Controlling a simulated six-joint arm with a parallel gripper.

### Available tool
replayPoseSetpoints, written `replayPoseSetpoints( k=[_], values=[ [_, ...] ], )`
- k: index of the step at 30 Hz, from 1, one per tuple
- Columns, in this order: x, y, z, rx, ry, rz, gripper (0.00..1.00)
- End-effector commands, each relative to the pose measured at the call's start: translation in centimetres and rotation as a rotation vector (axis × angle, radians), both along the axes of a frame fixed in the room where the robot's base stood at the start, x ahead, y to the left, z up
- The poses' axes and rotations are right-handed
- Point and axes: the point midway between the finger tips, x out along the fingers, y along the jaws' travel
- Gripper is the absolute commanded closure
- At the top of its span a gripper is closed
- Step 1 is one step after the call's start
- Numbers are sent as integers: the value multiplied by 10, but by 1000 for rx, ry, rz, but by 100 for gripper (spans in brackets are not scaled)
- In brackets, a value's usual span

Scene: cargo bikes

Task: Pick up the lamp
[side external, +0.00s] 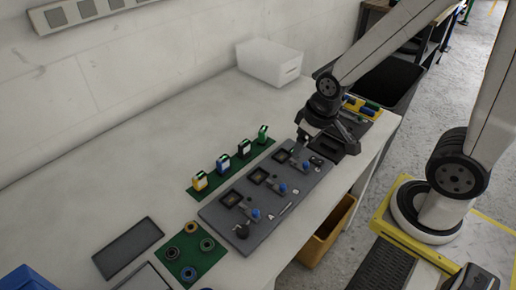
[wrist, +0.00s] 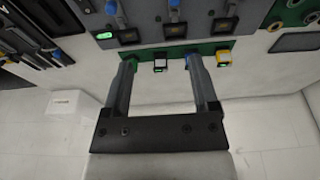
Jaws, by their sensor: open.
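Several small lamp-like units stand in a row on a green strip (side external: 231,168): a yellow one (side external: 200,182), a blue one (side external: 223,162), a black one (side external: 244,149) and a green one (side external: 262,135). Which is the task's lamp, I cannot tell. The yellow unit (wrist: 223,61) is right of the right finger, which partly hides the blue one.
The grey board (side external: 262,228) carries several square sockets and blue-knobbed clamps. A white box (side external: 270,62) stands at the back. A green mat (side external: 189,252) with rings and a dark tray (side external: 128,248) lie at front left. The table behind the row is clear.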

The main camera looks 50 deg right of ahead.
Motion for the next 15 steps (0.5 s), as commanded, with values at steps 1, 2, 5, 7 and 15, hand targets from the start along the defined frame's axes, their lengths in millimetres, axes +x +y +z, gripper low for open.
replayPoseSetpoints(
  k=[1,2,5,7,15],
  values=[
    [0,0,0,0,0,-1,24],
    [0,0,0,0,0,-1,24],
    [0,0,0,0,0,-1,24],
    [1,0,0,-1,1,4,24],
    [20,-5,0,-31,16,122,24]
  ],
)
